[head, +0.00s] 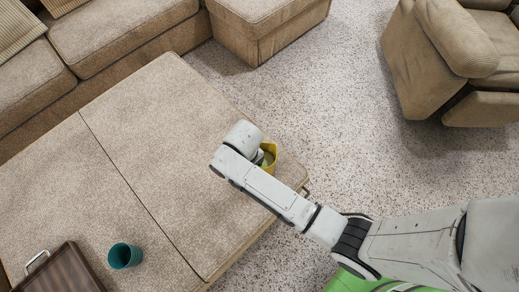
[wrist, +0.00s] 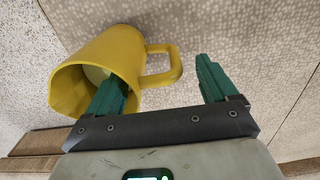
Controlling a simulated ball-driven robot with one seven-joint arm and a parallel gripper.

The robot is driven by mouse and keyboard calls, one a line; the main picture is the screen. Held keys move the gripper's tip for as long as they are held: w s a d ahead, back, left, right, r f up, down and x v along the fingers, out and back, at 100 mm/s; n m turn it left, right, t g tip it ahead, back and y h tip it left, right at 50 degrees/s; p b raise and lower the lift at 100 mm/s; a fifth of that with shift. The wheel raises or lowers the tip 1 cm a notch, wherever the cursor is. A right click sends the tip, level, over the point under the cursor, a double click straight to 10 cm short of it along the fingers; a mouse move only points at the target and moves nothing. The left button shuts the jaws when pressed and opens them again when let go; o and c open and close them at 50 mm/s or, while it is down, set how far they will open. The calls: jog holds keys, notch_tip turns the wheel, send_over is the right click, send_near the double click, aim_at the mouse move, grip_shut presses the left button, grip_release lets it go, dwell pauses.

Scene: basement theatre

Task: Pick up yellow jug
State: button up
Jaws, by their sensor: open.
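The yellow jug (head: 269,148) is on the beige padded surface (head: 170,115), near its right corner, partly hidden behind my arm. In the wrist view the jug (wrist: 118,52) shows its open mouth toward the lower left and its handle toward the right. My gripper (wrist: 160,67) is open, with its teal fingers apart. The handle lies between the two fingers in the picture. The left finger overlaps the jug's wall by the mouth; I cannot tell whether it is inside the mouth or touching. In the head view my arm hides the fingers.
A teal cup (head: 125,256) and a dark wooden tray (head: 66,272) with a metal handle are at the lower left of the padded surface. A sofa (head: 120,35) is behind, an armchair (head: 440,60) at the upper right. Speckled floor (head: 330,110) is open between them.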

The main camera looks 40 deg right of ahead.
jog(key=shift+f, duration=0.35)
jog(key=shift+c, duration=0.2)
jog(key=shift+r, duration=0.1)
grip_shut()
